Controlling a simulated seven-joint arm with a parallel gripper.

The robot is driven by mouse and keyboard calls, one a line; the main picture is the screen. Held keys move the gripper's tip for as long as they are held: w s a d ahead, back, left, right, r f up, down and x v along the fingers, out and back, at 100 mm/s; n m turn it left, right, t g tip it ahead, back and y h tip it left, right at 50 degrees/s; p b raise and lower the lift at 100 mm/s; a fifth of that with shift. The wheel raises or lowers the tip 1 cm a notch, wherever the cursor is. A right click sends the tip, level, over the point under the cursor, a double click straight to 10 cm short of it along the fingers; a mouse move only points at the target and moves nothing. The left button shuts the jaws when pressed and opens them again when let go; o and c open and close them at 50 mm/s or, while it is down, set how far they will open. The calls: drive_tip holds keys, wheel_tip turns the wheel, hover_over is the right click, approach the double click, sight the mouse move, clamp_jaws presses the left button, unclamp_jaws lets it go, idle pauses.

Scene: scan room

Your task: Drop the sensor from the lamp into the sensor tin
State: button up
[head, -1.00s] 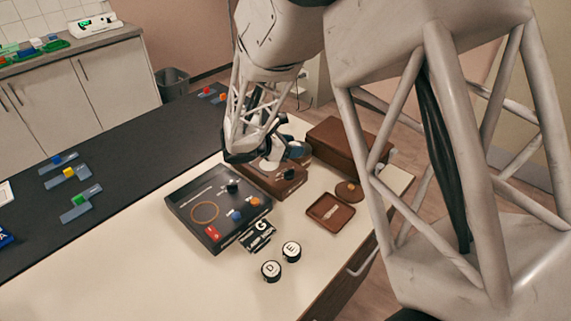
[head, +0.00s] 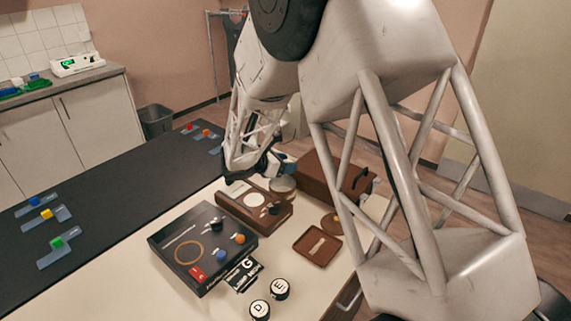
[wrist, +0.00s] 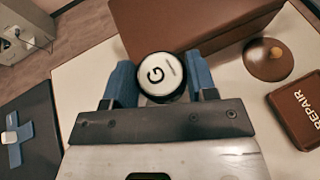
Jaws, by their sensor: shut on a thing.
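My gripper (wrist: 163,88) is shut on the sensor (wrist: 160,78), a short black cylinder with a white top marked G, between its blue fingers. In the head view my gripper (head: 273,168) is above the back of the table. Below it is a pale round thing (head: 283,187), partly covered; it looks like the open sensor tin, but I cannot tell for sure. A brown unit with a bare white disc (head: 255,200), seemingly the lamp, stands just in front. A round brown lid with a knob (head: 332,223) lies to the right, also in the wrist view (wrist: 268,58).
A brown case (head: 325,175) stands behind. The brown REPAIR tray (head: 317,245) is right of the lamp. A black console (head: 203,245), a G card (head: 243,273) and pucks D (head: 259,309) and E (head: 280,289) are nearer. A dark mat (head: 110,225) lies left.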

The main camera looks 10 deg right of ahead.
sight(285, 177)
drive_tip(key=shift+f, duration=2.9)
drive_tip(key=o, duration=1)
drive_tip(key=shift+o, duration=0.2)
drive_tip(key=shift+v, duration=3.9)
drive_tip(key=shift+d+r, duration=0.1)
